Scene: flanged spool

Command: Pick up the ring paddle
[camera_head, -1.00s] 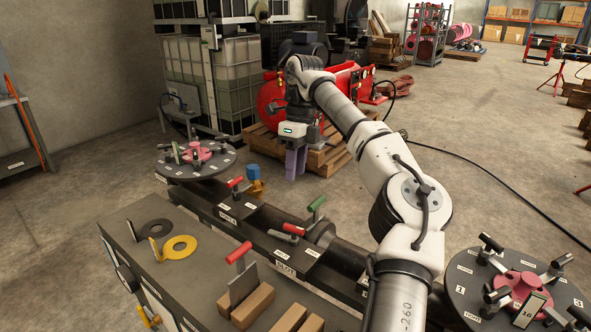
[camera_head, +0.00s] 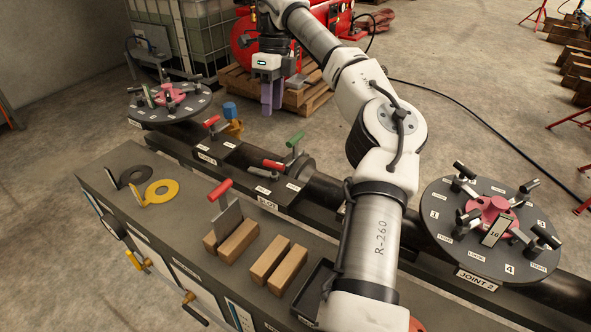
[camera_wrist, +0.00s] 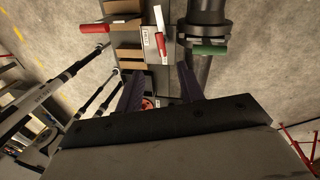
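My gripper (camera_head: 271,95) hangs beyond the bench and pipe, its two purple fingers pointing down. In the wrist view my gripper (camera_wrist: 162,88) is open and empty, fingers wide apart. I cannot tell for certain which piece is the ring paddle. A grey plate paddle with a red handle (camera_head: 219,190) stands upright between wooden blocks (camera_head: 238,241). A green handle (camera_head: 296,138) rises at the pipe; it also shows in the wrist view (camera_wrist: 210,49).
A red handle (camera_head: 273,164) lies by the slot label on the pipe. Round clamp plates stand at left (camera_head: 195,104) and right (camera_head: 440,210). A dark tray (camera_head: 313,285) and an orange-red piece (camera_head: 417,324) are near my arm. The bench (camera_head: 180,227) is bare between rings and blocks.

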